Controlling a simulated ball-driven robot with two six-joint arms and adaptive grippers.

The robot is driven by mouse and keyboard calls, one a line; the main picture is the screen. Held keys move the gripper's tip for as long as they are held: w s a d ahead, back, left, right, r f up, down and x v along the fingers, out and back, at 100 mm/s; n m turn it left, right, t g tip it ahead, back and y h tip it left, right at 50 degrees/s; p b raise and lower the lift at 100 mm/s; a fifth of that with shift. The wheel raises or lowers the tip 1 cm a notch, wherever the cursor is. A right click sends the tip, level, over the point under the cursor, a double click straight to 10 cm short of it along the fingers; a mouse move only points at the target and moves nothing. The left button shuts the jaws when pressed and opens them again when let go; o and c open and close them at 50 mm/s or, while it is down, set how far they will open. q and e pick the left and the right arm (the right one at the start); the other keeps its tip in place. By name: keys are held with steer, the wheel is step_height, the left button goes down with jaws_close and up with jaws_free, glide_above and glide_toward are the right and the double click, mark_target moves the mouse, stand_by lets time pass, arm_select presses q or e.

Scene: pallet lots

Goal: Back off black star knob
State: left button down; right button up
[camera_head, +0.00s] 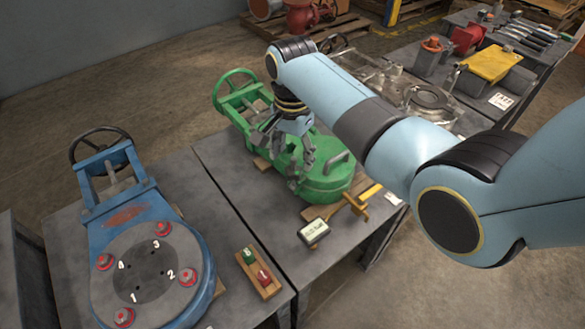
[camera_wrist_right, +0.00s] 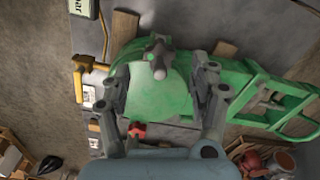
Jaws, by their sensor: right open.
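In the head view my right gripper (camera_head: 284,155) hangs over the green valve (camera_head: 330,184); there I cannot tell the knob from the grey fingers. My left gripper is not in view.
Tools lie on the far table.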

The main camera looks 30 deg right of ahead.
mark_target(294, 172)
step_height(294, 172, down, 5)
steer(key=shift+r+b, duration=0.1)
steer(key=shift+b, duration=0.35)
steer(key=shift+c, duration=0.3)
steer(key=c, duration=1.1)
